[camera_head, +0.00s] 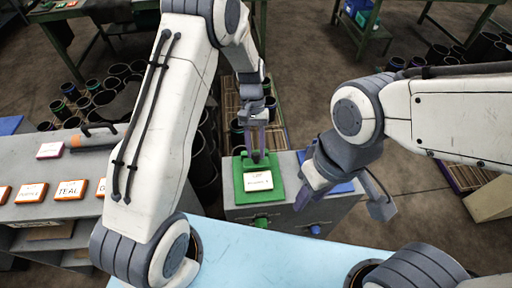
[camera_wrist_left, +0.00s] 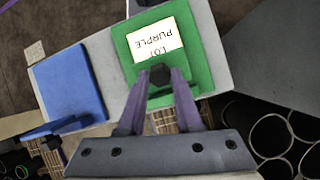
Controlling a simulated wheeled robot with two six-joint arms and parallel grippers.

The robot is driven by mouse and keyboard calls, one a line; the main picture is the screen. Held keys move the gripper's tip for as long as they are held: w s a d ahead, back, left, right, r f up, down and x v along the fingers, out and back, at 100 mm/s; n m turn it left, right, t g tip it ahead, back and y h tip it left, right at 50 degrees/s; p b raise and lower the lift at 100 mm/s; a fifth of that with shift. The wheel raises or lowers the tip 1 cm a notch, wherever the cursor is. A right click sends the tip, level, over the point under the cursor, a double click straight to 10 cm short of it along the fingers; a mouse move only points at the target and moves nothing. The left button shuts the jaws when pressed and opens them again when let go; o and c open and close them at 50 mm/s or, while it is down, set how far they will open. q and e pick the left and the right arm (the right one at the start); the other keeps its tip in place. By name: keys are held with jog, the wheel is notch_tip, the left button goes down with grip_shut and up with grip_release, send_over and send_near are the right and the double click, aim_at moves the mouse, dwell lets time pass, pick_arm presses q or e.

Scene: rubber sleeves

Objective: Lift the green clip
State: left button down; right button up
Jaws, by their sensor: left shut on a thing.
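The green clip (camera_head: 252,186) lies on top of a grey stand, with a white label reading "LOT PURPLE" on it. It also shows in the left wrist view (camera_wrist_left: 199,68), where the label appears upside down. My left gripper (camera_head: 257,157) points down at its far edge, and its purple fingers are closed on a small dark part of the clip, seen between the fingertips in the left wrist view (camera_wrist_left: 160,76). Whether the clip is clear of the stand cannot be told. My right gripper (camera_head: 342,200) is empty, its fingers spread, to the right of the clip.
A blue clip (camera_wrist_left: 70,88) lies beside the green one on the grey stand (camera_head: 240,214); my right gripper partly covers it in the head view. Green and blue knobs project from the stand's front. A light blue surface (camera_head: 255,255) is nearer. Labelled orange blocks (camera_head: 70,190) sit left.

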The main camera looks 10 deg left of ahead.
pick_arm(q)
jog(key=shift+w+r+g+h, duration=0.1)
jog(key=shift+w+g+h, duration=0.3)
jog(key=shift+g, duration=0.3)
jog(key=shift+a, duration=0.1)
jog(key=c, duration=0.6)
grip_release()
jog(key=shift+w, duration=0.1)
jog(key=shift+w+r, duration=0.25)
jog(key=shift+r, duration=0.05)
jog(key=shift+b+v, duration=1.25)
jog(key=shift+v, duration=3.55)
